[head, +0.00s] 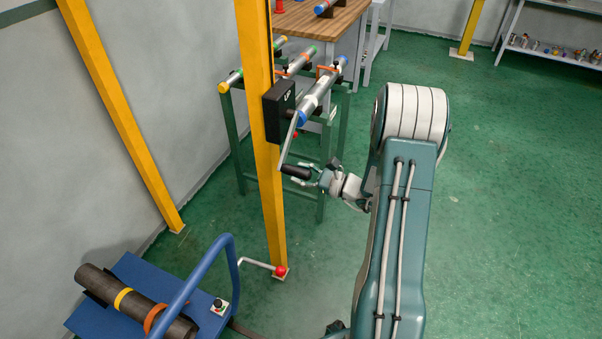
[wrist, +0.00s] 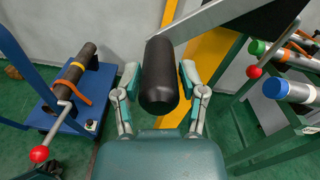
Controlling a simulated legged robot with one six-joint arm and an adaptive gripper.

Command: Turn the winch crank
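The winch is a black box (head: 279,110) on a yellow post, with a grey metal crank arm (head: 289,140) slanting down to a black cylindrical handle (head: 296,171). My gripper (head: 308,178) is at the handle's right end in the head view. In the wrist view, the handle (wrist: 160,82) stands between the two fingers of my gripper (wrist: 160,72), pointing toward the camera. The fingers are apart, one on each side, with narrow gaps to the handle. The crank arm (wrist: 215,20) crosses the top of the wrist view. The handle's far end is partly hidden.
The yellow post (head: 264,180) stands close behind the crank. A green stand (head: 322,190) with several pipes is behind it. A blue cart (head: 130,265) carrying a dark pipe is at lower left. A red-knobbed lever (head: 281,271) sits low by the post. Open green floor lies right.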

